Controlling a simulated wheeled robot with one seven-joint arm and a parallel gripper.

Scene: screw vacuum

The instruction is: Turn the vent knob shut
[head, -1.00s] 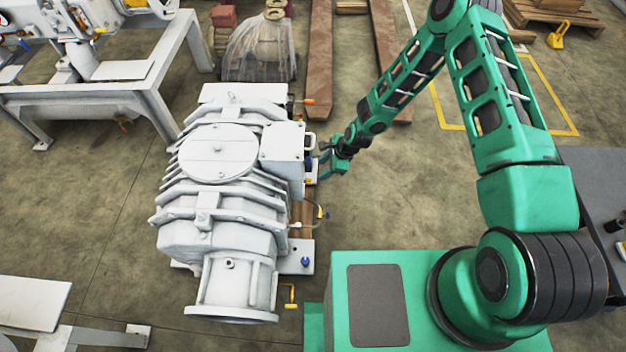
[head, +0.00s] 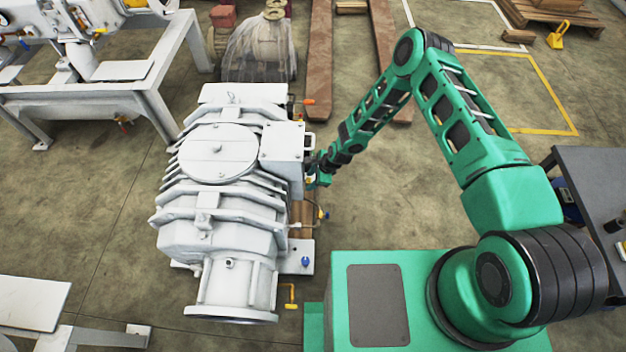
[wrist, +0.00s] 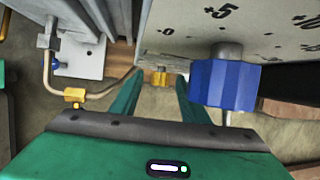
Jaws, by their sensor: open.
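A large blue knob (wrist: 225,84) sits on a short grey stem below a pale plate (wrist: 265,35) marked with figures such as +5 and +10, in the wrist view. A small yellow fitting (wrist: 158,78) shows farther off, between the finger lines. My gripper (wrist: 158,95) is open; the blue knob appears just right of its right finger, not between the fingers. I cannot tell whether they touch. No label shows which one is the vent knob. In the head view my gripper (head: 316,181) is at the right side of the white pump (head: 215,215), hiding the knob.
Another blue knob (head: 305,262) sits on a pale plate near the pump's lower right. A yellow handle (head: 290,296) is below it. A thin bent pipe with a yellow fitting (wrist: 74,97) runs left of my gripper. Open floor (head: 375,215) lies right of the pump.

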